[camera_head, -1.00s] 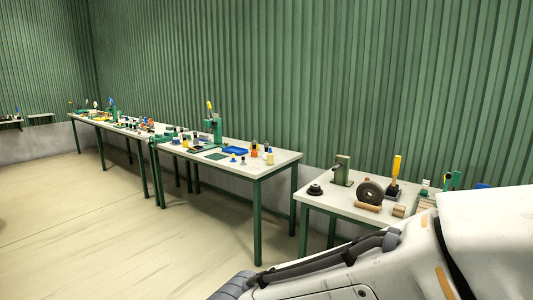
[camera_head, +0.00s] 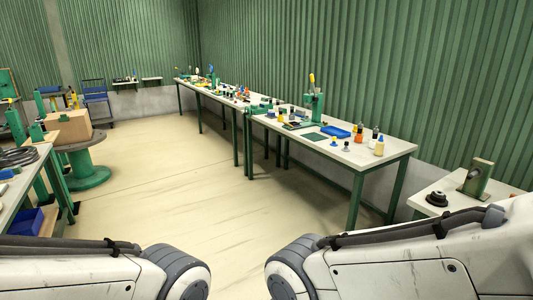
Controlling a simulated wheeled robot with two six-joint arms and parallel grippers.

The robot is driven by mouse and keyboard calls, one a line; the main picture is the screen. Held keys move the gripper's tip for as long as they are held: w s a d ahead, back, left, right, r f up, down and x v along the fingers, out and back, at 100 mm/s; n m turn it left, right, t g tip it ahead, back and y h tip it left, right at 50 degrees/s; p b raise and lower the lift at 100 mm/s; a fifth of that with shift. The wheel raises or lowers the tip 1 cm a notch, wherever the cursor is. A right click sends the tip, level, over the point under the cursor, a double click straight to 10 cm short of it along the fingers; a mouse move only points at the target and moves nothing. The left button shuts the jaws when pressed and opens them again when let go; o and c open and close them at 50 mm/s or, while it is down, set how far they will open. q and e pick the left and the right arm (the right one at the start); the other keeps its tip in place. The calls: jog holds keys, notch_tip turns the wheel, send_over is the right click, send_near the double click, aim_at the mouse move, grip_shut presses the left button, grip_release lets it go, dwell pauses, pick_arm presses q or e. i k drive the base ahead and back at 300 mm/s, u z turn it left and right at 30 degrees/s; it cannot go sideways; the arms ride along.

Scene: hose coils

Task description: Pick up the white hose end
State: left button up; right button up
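I see no white hose end in view. A dark hose coil (camera_head: 20,157) lies on a table at the left edge of the head view; its ends cannot be made out. My two white arms show at the bottom left and bottom right, but neither gripper is in the picture.
A long white workbench (camera_head: 385,151) with several small tools and bottles runs along the green wall. A green spool (camera_head: 89,173) with a cardboard box (camera_head: 70,127) stands at left. A blue bin (camera_head: 28,221) is below the left table. The floor (camera_head: 180,185) between is clear.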

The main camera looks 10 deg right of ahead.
aim_at(372, 143)
jog(key=u, duration=0.1)
jog(key=i, duration=2.1)
jog(key=z, duration=0.45)
jog(key=i, duration=1.95)
jog(key=z, duration=1.05)
jog(key=i, duration=0.8)
jog(key=z, duration=0.2)
